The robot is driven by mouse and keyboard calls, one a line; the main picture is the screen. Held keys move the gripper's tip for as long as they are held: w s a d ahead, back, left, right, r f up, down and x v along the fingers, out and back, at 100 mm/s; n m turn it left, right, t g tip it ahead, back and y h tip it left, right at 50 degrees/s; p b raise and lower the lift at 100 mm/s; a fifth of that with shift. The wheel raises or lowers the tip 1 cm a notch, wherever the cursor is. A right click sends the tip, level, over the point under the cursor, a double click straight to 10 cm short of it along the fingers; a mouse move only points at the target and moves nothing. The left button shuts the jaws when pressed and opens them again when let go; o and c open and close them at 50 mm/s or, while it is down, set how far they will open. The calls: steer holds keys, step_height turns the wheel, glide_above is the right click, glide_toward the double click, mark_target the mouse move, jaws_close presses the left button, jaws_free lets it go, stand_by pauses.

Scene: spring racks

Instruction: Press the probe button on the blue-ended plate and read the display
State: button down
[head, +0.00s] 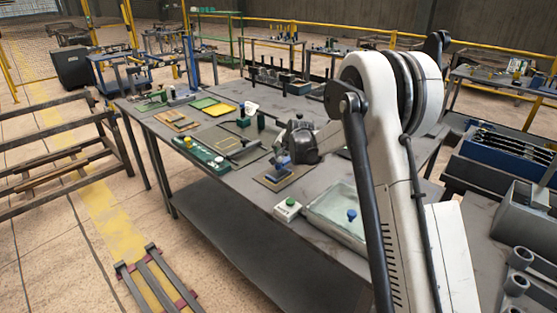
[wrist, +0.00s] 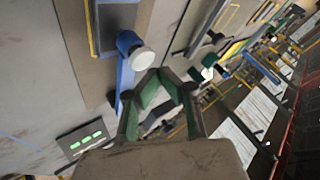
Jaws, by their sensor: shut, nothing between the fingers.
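A blue fixture (wrist: 127,72) with a round whitish button (wrist: 143,58) stands on a brown plate in the wrist view. It also shows as a small blue shape (head: 283,161) in the head view, partly hidden by my gripper. My gripper (wrist: 163,76) is shut and empty; its green-edged fingers meet just right of and below the button in the picture. I cannot tell whether they touch it. In the head view my dark gripper (head: 302,142) is over the table at the blue fixture. A dark display panel (wrist: 82,139) shows several lit green marks, too small to read.
A green base (head: 202,156) with yellow and white knobs is to the left. A white box (head: 287,208) with a green button and a glassy tray (head: 335,217) with a blue knob are nearer the front. Bare tabletop (head: 235,185) lies along the front left edge.

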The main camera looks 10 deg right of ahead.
steer(key=shift+f, duration=0.15)
steer(key=shift+f+b, duration=0.3)
steer(key=shift+b, duration=0.2)
steer(key=shift+f+b, duration=0.55)
steer(key=shift+f, duration=0.05)
stand_by(0.7)
steer(key=shift+r, duration=0.2)
steer(key=shift+r+p, duration=0.35)
steer(key=shift+r, duration=0.5)
steer(key=shift+r, duration=0.1)
steer(key=shift+r+p, duration=0.85)
steer(key=shift+r, duration=1.55)
